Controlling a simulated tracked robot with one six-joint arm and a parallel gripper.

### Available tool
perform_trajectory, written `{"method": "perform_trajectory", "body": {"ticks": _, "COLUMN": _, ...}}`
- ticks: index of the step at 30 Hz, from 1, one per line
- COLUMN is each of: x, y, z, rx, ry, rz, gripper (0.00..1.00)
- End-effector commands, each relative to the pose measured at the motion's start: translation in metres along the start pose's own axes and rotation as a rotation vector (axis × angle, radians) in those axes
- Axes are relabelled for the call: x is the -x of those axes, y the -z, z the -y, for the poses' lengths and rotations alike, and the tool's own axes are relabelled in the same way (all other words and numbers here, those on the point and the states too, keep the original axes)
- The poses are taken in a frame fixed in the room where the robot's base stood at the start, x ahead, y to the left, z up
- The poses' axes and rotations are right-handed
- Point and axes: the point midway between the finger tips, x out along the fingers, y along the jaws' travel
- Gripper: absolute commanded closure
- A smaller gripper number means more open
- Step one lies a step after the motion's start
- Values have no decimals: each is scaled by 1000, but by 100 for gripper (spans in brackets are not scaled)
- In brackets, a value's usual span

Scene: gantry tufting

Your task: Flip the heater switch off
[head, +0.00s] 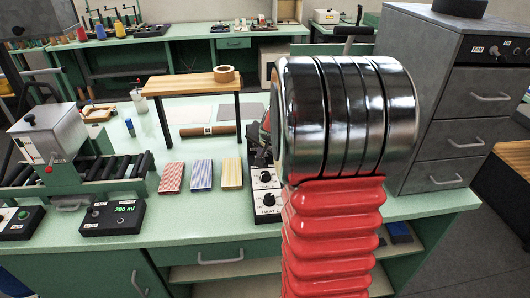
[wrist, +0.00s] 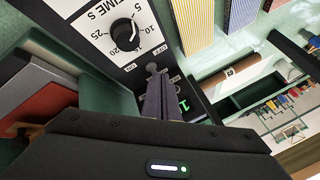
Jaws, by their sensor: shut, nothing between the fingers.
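The heater panel (head: 266,190) is a white and black box with dials on the bench, partly hidden behind my arm in the head view. In the wrist view its white face (wrist: 105,45) shows a "TIME S" dial (wrist: 124,34). A small grey round-tipped toggle, apparently the heater switch (wrist: 151,67), stands by small printed labels. My gripper (wrist: 156,78) is shut and empty, its fingertips right at the toggle. I cannot tell whether they touch it, nor which way the toggle is set. In the head view my arm hides the toggle.
Red, blue and yellow blocks (head: 202,173) lie left of the panel. A wooden stand (head: 185,84) with a tape roll is behind them. A grey drawer cabinet (head: 440,110) stands to the right. Bench top between the blocks and panel is narrow but clear.

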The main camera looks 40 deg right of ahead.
Motion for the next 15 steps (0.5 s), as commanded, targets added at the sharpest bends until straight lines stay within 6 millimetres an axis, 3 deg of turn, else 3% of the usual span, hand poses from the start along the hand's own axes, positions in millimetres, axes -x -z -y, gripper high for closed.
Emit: {"method": "perform_trajectory", "body": {"ticks": 15, "x": 0, "y": -4, "z": -1, "rx": -1, "ry": -1, "rz": 1, "gripper": 100}}
